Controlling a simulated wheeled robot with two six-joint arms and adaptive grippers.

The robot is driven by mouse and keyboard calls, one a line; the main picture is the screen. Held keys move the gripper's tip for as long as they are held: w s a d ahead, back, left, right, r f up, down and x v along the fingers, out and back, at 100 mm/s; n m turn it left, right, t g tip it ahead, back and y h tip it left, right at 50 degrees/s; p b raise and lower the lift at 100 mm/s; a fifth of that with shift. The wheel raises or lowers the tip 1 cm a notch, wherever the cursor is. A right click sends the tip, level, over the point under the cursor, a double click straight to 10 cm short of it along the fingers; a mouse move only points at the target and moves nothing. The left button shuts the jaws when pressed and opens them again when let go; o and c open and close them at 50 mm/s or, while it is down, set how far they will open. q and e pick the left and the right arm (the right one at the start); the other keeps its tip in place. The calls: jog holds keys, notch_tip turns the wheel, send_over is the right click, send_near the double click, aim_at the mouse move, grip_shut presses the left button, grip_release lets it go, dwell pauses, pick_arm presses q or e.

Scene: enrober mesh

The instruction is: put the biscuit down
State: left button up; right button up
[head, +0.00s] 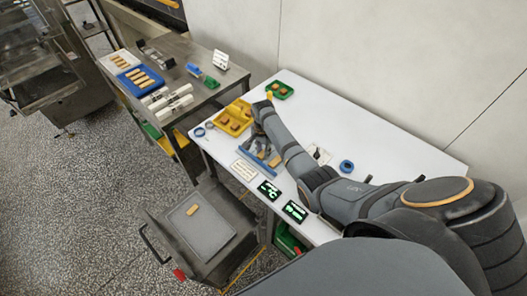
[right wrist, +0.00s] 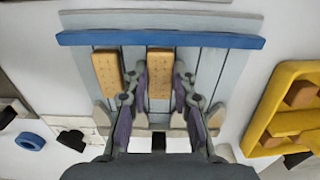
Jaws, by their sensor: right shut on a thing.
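In the right wrist view a tan, dotted oblong biscuit (right wrist: 160,70) stands between the two fingers of my right gripper (right wrist: 160,95), which is shut on it. It is over a grey slatted rack (right wrist: 215,70) with a blue bar (right wrist: 160,39) across it. I cannot tell whether the biscuit touches the slats. A second biscuit (right wrist: 107,73) lies along the slats just left of the gripper. In the head view my right gripper (head: 262,138) is over the rack, partly hidden by my arm. My left gripper is not in view.
A yellow tray (right wrist: 252,135) of brown pieces is close beside the rack. A green tray (head: 280,90) stands behind; a blue ring (head: 346,166) and two dark displays (head: 294,212) are on the white table. A blue tray (head: 140,78) of biscuits is on the left bench.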

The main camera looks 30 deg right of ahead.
jog(key=shift+f, duration=0.15)
jog(key=o, duration=0.5)
jog(key=shift+w, duration=0.1)
jog(key=o, duration=0.4)
jog(key=shift+d+f, duration=0.1)
jog(key=shift+d, duration=0.1)
jog(key=shift+c, duration=0.2)
jog(key=shift+a+r, duration=0.1)
jog(key=shift+r, duration=0.45)
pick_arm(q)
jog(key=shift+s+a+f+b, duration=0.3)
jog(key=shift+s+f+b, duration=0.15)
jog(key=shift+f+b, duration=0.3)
pick_arm(e)
notch_tip(320, 180, up, 12)
jog(key=shift+f, duration=0.2)
